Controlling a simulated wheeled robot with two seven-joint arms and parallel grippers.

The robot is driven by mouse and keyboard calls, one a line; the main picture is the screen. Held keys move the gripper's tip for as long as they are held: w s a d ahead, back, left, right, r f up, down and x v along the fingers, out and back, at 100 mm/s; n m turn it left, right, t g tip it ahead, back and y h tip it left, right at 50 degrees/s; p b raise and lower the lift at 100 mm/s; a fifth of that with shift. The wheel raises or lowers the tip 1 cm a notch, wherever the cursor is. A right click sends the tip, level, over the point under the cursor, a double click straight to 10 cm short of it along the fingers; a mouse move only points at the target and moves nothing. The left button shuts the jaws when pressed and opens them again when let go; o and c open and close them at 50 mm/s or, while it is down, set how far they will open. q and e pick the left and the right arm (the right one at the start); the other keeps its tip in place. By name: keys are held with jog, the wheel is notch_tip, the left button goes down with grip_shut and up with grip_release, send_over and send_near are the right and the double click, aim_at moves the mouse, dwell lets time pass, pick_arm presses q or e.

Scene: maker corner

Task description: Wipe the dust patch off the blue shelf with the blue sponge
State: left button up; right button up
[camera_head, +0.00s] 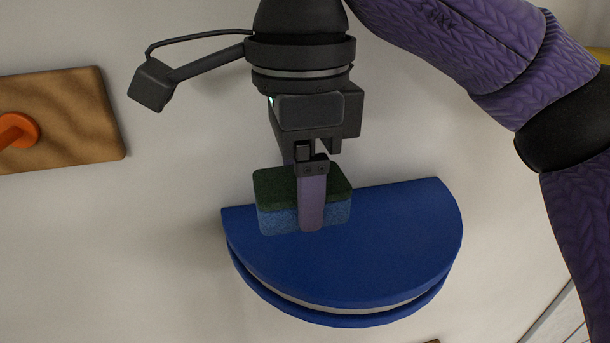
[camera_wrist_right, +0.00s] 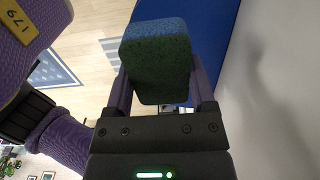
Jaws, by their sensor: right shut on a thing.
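The blue shelf (camera_head: 370,250) is a half-round blue board with a pale band along its edge, against the pale wall. A strip of the shelf (camera_wrist_right: 218,38) also shows in the right wrist view. My right gripper (camera_head: 312,205) is shut on the blue sponge (camera_head: 275,195), which has a dark green layer on top. The sponge (camera_wrist_right: 155,65) sits between both fingers in the right wrist view. It is over the shelf's left part near the wall; I cannot tell whether it touches. I see no dust patch; the sponge and gripper hide part of the shelf. My left gripper is not in view.
A brown wooden board (camera_head: 75,120) with an orange peg (camera_head: 18,130) is on the wall at the left. The shelf's right and front parts are bare. The wall (camera_wrist_right: 275,90) stands close on the right in the right wrist view.

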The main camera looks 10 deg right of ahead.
jog(key=shift+d+r+p, duration=0.15)
jog(key=shift+r+p, duration=0.65)
jog(key=shift+r, duration=0.35)
